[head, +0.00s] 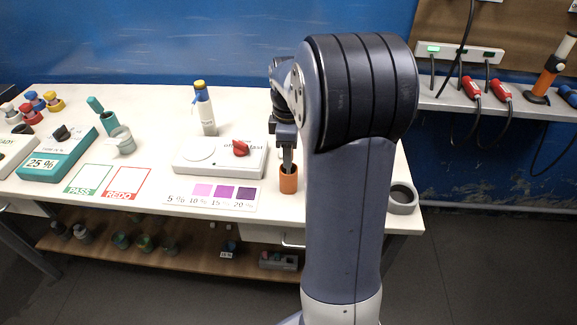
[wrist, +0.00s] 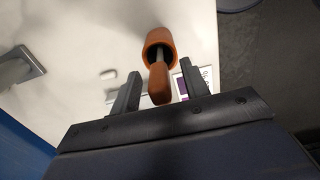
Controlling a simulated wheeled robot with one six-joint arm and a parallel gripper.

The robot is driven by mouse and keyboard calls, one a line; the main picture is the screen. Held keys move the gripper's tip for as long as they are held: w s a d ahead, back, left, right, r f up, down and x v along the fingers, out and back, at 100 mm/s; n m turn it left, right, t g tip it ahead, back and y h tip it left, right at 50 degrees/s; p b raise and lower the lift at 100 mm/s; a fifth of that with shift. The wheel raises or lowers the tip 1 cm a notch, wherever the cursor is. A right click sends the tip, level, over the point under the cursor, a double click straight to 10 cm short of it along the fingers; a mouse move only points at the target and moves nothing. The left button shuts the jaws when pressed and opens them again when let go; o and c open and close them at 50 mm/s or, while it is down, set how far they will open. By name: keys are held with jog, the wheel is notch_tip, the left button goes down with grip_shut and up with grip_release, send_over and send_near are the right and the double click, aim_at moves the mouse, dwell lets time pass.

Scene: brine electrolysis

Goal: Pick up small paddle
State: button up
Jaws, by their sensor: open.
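The small paddle stands in an orange cup-like holder (head: 288,184) at the right part of the white table. The holder also shows in the wrist view (wrist: 153,38). There, the paddle's orange-brown handle (wrist: 159,84) points towards the camera, with a thin stem running into the holder. My gripper (wrist: 160,68) is open, with one finger on each side of the handle and a visible gap on both sides. In the head view my gripper (head: 287,150) is just above the holder. The paddle's lower end is hidden inside the holder.
A white device with a red knob (head: 240,149) stands left of the holder. A purple colour card (head: 212,195) lies in front. A white bottle (head: 205,110) stands behind. A grey ring (head: 402,198) is at the right edge. A teal 25 % box (head: 57,155) is far left.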

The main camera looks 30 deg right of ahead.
grip_shut()
dwell(0.4)
